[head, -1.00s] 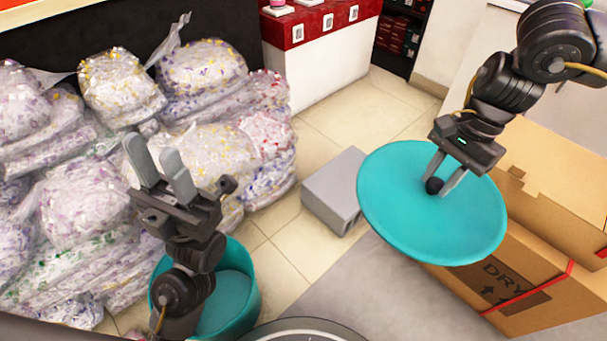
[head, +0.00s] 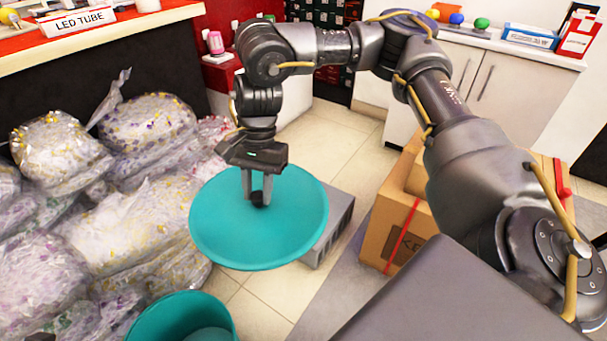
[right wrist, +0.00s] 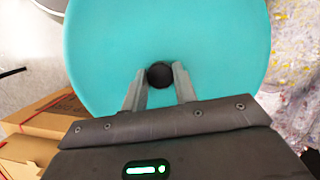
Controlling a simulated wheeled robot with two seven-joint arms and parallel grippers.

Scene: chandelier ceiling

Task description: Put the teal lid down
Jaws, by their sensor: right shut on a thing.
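The teal lid (head: 258,235) is a wide round disc with a black knob (head: 257,199) at its middle. My right gripper (head: 257,196) is shut on the knob and holds the lid in the air, slightly tilted. In the right wrist view the two fingers (right wrist: 160,88) sit on either side of the knob, and the lid (right wrist: 165,40) fills the upper middle. A teal bin (head: 182,318), open at the top, stands below and to the left of the lid, cut by the bottom edge of the head view. My left gripper is out of view.
Clear bags of shredded paper (head: 130,225) are piled at the left. A grey box (head: 330,225) on the tiled floor is partly hidden behind the lid. A cardboard box (head: 388,225) stands to the right. Bare floor tiles (head: 250,300) show right of the bin.

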